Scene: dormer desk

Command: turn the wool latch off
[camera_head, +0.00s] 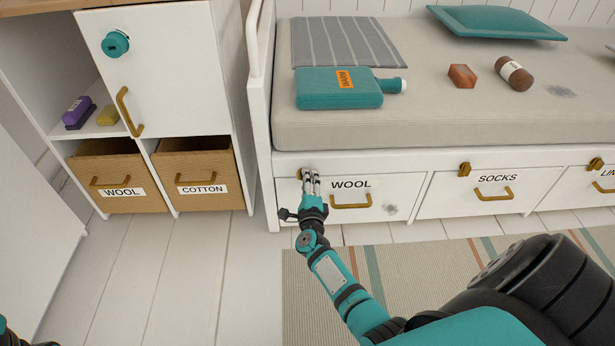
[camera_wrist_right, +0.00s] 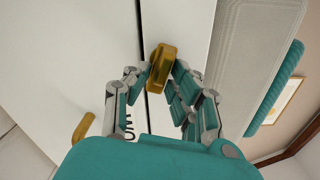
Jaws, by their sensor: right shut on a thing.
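The wool latch (camera_wrist_right: 161,68) is a small brass piece at the top left of the white drawer front labelled WOOL (camera_head: 350,184), under the daybed. In the head view my gripper partly covers it. My right gripper (camera_head: 310,176) reaches up to it from the front and is shut on it. In the right wrist view the fingers of my right gripper (camera_wrist_right: 163,75) lie on both sides of the latch, which sits across the dark gap at the drawer's edge. My left gripper is not seen; only a bit of my left arm shows at the bottom left corner.
Beside the wool drawer are a SOCKS drawer (camera_head: 495,192) with its own latch (camera_head: 464,169) and a third drawer. The brass wool handle (camera_head: 351,202) is close to my right gripper. A cabinet with WOOL (camera_head: 118,178) and COTTON (camera_head: 198,177) baskets stands left. The floor between is clear.

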